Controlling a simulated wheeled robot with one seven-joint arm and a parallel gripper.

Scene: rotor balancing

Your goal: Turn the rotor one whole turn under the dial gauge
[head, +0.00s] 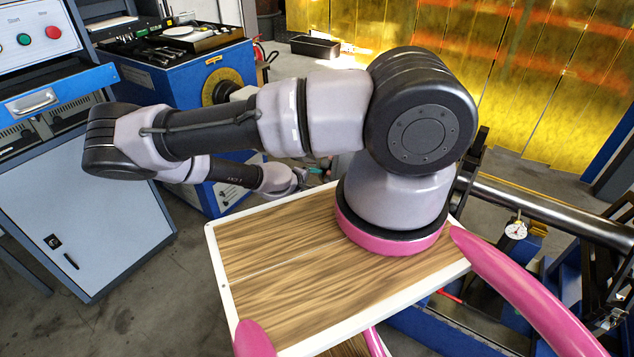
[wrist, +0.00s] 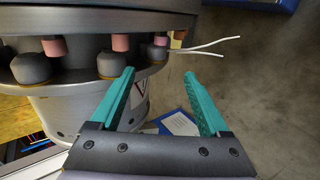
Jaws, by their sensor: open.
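A smooth metal shaft (head: 550,208), apparently part of the rotor, lies across the blue stand at the right in the head view. A small white dial gauge (head: 515,230) stands at its near side; its reading is too small to tell. My gripper (head: 314,173) is far to the left of the gauge, beyond the wooden top, mostly hidden by my wrist. In the wrist view my gripper (wrist: 166,92) has its two teal fingers apart with nothing held between them. A large round grey metal body (wrist: 75,105) with several dark domed knobs is close behind and left of the fingers.
A blue machine cabinet (head: 190,90) with a yellow disc stands at the back left. A grey control cabinet (head: 90,200) is at the left. Yellow translucent curtains (head: 540,90) hang behind. Two thin white wires (wrist: 210,47) stick out beyond the fingers. Bare floor shows right.

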